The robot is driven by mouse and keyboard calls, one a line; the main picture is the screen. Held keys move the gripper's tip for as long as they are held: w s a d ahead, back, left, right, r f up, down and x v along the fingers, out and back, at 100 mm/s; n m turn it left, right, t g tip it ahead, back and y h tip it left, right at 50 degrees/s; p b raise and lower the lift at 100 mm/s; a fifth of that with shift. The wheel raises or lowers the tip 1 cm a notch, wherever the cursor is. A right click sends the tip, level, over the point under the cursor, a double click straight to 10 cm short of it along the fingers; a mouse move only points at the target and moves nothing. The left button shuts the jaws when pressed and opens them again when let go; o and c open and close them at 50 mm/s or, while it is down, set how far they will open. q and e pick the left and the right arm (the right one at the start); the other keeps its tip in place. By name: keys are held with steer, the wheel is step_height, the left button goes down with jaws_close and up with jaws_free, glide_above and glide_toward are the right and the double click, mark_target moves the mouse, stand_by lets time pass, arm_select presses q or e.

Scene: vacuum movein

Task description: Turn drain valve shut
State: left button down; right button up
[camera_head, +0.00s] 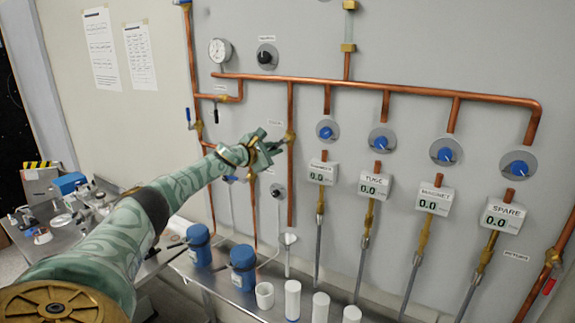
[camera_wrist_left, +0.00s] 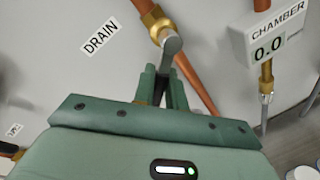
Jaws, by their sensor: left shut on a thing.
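The drain valve is a brass fitting on a vertical copper pipe, seen in the head view (camera_head: 290,136) and at the top of the left wrist view (camera_wrist_left: 154,20). A DRAIN label (camera_wrist_left: 100,37) is on the wall beside it. Its grey lever (camera_wrist_left: 172,44) reaches from the brass body down between my fingers. My left gripper (camera_head: 266,151) is at the valve and shut on the lever; its fingers also show in the wrist view (camera_wrist_left: 165,82). My right gripper is not in view.
A copper manifold (camera_head: 400,89) runs above, with several blue knobs and readout boxes, including CHAMBER (camera_head: 321,173), to the right. A round gauge (camera_head: 220,50) is at upper left.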

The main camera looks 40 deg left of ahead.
arm_select(q)
steer(key=shift+a+r+m, duration=0.2)
steer(key=shift+r+m, duration=0.2)
steer(key=shift+m, duration=0.5)
steer(key=shift+a+r+m+y+p, duration=0.15)
steer(key=shift+r+m+y+p, duration=0.3)
steer(key=shift+m, duration=0.35)
steer(key=shift+s+a+r+m+g+y+p, duration=0.1)
steer(key=shift+r+m+g+y+p, duration=0.35)
steer(key=shift+m, duration=0.45)
steer(key=shift+r+m+p, duration=0.25)
steer(key=shift+m+p, duration=0.6)
steer(key=shift+m, duration=0.05)
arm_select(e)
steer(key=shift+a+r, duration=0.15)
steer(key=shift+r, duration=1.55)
arm_select(q)
steer(key=shift+a, duration=0.1)
steer(key=c, duration=1.5)
jaws_free()
steer(key=shift+f, duration=0.1)
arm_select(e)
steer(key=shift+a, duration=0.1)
